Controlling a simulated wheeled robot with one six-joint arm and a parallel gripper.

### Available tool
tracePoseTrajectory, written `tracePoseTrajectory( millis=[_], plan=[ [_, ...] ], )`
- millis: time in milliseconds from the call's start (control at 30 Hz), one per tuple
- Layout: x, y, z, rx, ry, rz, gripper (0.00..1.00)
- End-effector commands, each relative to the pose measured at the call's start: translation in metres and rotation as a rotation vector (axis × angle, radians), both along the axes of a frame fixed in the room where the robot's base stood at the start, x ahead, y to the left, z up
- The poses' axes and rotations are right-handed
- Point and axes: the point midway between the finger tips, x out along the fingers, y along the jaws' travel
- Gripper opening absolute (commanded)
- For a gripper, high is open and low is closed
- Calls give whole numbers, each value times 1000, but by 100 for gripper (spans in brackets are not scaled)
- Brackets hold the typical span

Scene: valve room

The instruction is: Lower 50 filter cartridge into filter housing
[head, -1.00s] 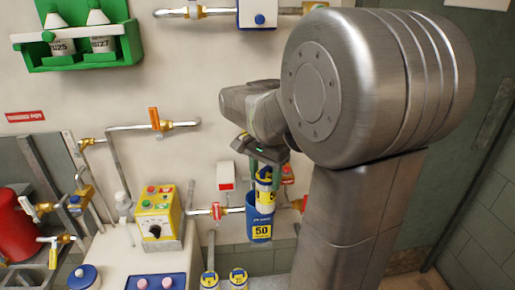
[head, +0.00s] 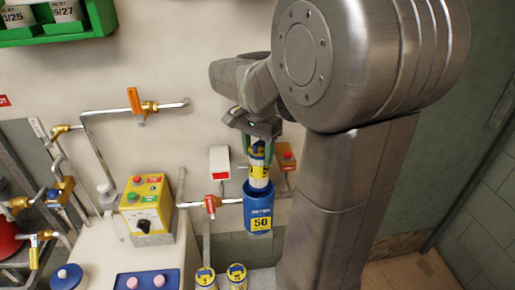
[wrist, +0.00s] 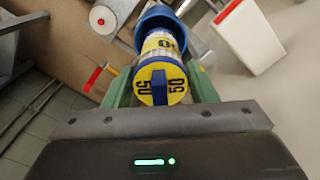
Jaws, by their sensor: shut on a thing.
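My gripper (head: 256,148) is shut on the filter cartridge (head: 259,172) and holds it upright by its upper end. The cartridge is white with a yellow band and blue trim. In the wrist view its yellow end face (wrist: 159,87) reads 50, between my green fingers. The blue filter housing (head: 258,214), with a yellow 50 label, stands directly below. The cartridge's lower end meets the housing's open mouth. In the wrist view the housing's blue rim (wrist: 160,13) shows around the cartridge's far end. How deep the cartridge sits is hidden.
A pipe with a red valve (head: 210,206) runs just left of the housing. A white box (head: 220,163) and a red-button box (head: 285,158) are on the wall behind. Two more cartridges (head: 206,279) (head: 237,277) stand at the front. A yellow control box (head: 146,208) stands left.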

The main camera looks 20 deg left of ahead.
Motion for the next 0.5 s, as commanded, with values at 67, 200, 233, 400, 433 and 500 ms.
tracePoseTrajectory(
  millis=[67,200,233,400,433,500],
  plan=[
    [0,0,-9,-1,0,0,12],
    [0,0,-20,-1,1,0,12],
    [0,0,-23,-1,0,0,12],
    [0,0,-36,-1,0,0,12],
    [0,0,-39,-1,0,0,12],
    [0,0,-45,-1,1,0,12]
  ],
)
